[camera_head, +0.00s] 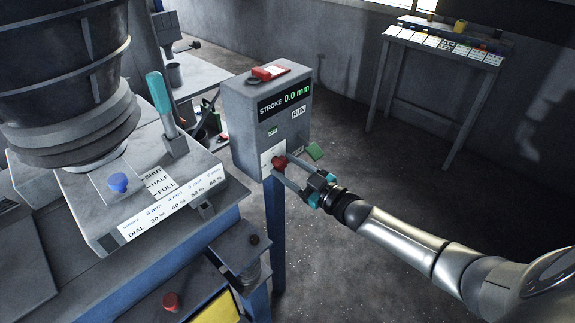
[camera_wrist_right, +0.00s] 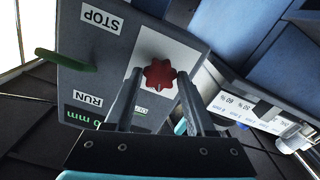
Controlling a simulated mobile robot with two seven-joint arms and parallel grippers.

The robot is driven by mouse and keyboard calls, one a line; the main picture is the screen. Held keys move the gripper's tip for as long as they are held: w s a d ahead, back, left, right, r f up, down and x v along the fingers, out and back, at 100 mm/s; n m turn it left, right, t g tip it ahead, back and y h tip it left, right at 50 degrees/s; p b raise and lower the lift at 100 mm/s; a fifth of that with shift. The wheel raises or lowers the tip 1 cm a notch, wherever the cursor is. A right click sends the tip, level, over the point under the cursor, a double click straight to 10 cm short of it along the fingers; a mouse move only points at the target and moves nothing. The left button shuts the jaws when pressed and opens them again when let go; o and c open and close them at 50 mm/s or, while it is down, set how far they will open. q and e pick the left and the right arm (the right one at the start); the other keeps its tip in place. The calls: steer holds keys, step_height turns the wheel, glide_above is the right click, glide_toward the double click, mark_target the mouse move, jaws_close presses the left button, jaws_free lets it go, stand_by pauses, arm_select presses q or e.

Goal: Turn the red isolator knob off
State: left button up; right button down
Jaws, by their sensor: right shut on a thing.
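The red isolator knob (camera_head: 279,162) sits on a white plate low on the front of the grey control box (camera_head: 238,120). In the right wrist view the knob (camera_wrist_right: 159,74) is a red lobed knob on the white plate. My right gripper (camera_head: 283,164) reaches in from the right. Its two fingers (camera_wrist_right: 158,78) lie on either side of the knob and are shut on it. The label by the knob is partly hidden by the fingers. The box's display reads STROKE 0.0 mm. My left gripper is not in view.
A green lever (camera_wrist_right: 66,60) stands out from the box between STOP and RUN labels. A blue post (camera_head: 275,235) stands just below the knob. The screening machine with its dial panel (camera_head: 170,205) is at left. A side table (camera_head: 440,62) stands at the back right. Floor between is clear.

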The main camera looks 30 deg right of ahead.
steer(key=shift+m, duration=2)
steer(key=shift+c, duration=1.4)
jaws_free()
steer(key=p+v, duration=0.2)
steer(key=v, duration=1.3)
steer(key=shift+s+d, duration=0.1)
